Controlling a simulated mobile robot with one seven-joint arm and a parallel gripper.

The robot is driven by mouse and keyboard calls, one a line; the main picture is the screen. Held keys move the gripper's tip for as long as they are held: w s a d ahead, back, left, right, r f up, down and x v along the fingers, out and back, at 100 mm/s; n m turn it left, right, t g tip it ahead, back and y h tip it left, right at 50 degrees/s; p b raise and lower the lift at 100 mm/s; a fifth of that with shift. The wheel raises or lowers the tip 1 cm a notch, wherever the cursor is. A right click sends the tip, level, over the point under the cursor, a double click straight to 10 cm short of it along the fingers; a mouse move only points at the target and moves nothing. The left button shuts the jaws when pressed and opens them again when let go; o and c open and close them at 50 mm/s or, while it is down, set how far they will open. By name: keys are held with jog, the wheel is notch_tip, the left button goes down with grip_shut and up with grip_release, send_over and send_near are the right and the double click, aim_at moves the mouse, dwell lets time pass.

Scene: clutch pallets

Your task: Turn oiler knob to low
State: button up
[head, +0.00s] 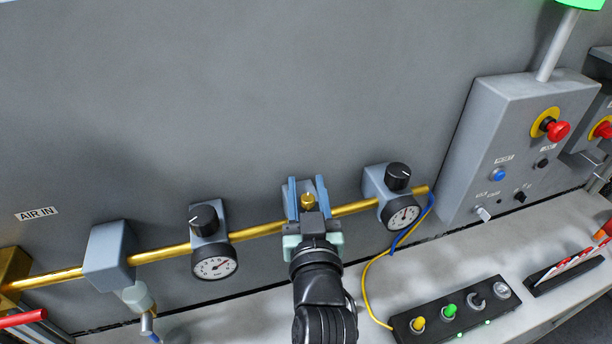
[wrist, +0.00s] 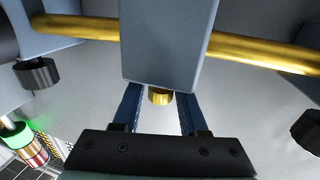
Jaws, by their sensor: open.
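A small brass knob (head: 308,200) sits on a grey block on the brass pipe, between two dial gauges; I take it as the oiler knob. My gripper (head: 307,187) is at this block, its two blue fingers on either side of the knob. In the wrist view the brass knob (wrist: 160,96) shows under the grey block (wrist: 168,45), between the open fingers (wrist: 158,104), with a gap on each side. Nothing is held. No low or high marking on the knob is readable.
A gauge with a black knob (head: 204,219) stands left on the brass pipe (head: 258,231), another black knob (head: 398,175) right. A control box (head: 500,150) with a red button (head: 558,131) is at right. Below lies a switch panel (head: 453,316) and a yellow hose (head: 365,290).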

jog(key=shift+w, duration=0.55)
grip_shut()
jog(key=y+b, duration=0.1)
jog(key=b, duration=0.2)
jog(key=shift+f+n, duration=0.3)
jog(key=shift+f, duration=0.05)
jog(key=n+y+b, duration=0.1)
jog(key=y+b, duration=0.1)
jog(key=b, duration=0.2)
jog(key=shift+a+g, duration=0.2)
jog(key=shift+g, duration=0.1)
jog(key=n+y+b, duration=0.1)
jog(key=b, duration=0.1)
jog(key=n+y+b, duration=0.1)
jog(key=shift+s+a+g+b, duration=0.1)
jog(key=shift+a+g+b, duration=0.1)
jog(key=shift+g+b, duration=0.2)
jog(key=shift+s+a+r+n+g+y+b, duration=0.15)
jog(key=shift+n+g+y+b, duration=0.1)
jog(key=shift+y, duration=0.2)
jog(key=shift+w+a+r+n+g+y+b, duration=0.15)
jog(key=shift+n+y+b, duration=0.1)
jog(key=shift+y, duration=0.2)
